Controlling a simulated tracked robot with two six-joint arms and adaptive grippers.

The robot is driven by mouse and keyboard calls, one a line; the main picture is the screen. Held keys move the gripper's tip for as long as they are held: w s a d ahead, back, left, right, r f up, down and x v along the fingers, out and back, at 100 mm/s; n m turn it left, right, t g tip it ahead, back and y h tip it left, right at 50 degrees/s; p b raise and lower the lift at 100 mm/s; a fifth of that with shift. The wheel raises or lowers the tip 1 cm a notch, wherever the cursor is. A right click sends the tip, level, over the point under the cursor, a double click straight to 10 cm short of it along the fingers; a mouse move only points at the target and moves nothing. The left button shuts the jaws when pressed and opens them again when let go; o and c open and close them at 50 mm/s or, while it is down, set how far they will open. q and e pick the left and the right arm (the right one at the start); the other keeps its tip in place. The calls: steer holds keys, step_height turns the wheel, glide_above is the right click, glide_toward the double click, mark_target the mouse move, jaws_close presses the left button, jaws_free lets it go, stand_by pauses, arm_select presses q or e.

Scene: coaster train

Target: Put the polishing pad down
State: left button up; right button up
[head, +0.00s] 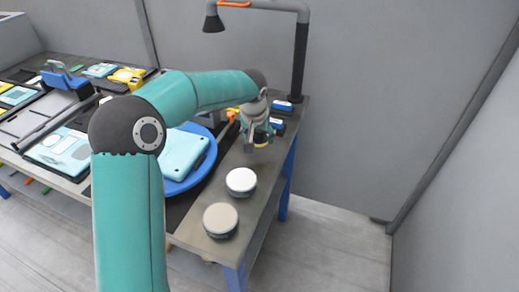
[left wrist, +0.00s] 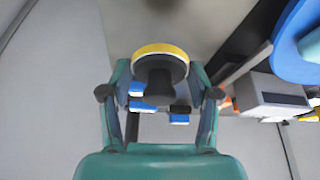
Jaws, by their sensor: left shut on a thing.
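The polishing pad is a round disc with a yellow rim and a dark knob. It shows in the left wrist view (left wrist: 160,51) between the fingers of my left gripper (left wrist: 159,82), which is shut on its knob. In the head view my left gripper (head: 258,134) is over the right part of the bench, and the yellow edge of the pad (head: 262,146) shows small beneath it. I cannot tell whether the pad touches the bench top. My right gripper is not in view.
Two round pale-topped pieces (head: 241,181) (head: 220,219) stand on the bench (head: 188,236) nearer me. A blue round plate (head: 202,174) holding a light-blue case (head: 184,153) is to the left. Blue-and-white blocks (head: 281,105) and a lamp post (head: 299,62) stand behind.

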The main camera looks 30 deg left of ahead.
mark_target(258, 155)
arm_select(q)
steer(key=shift+f, duration=2.65)
steer(key=shift+f, duration=0.1)
steer(key=o, duration=1.1)
steer(key=v, duration=1.2)
steer(key=shift+b, duration=0.35)
steer(key=shift+s, duration=0.1)
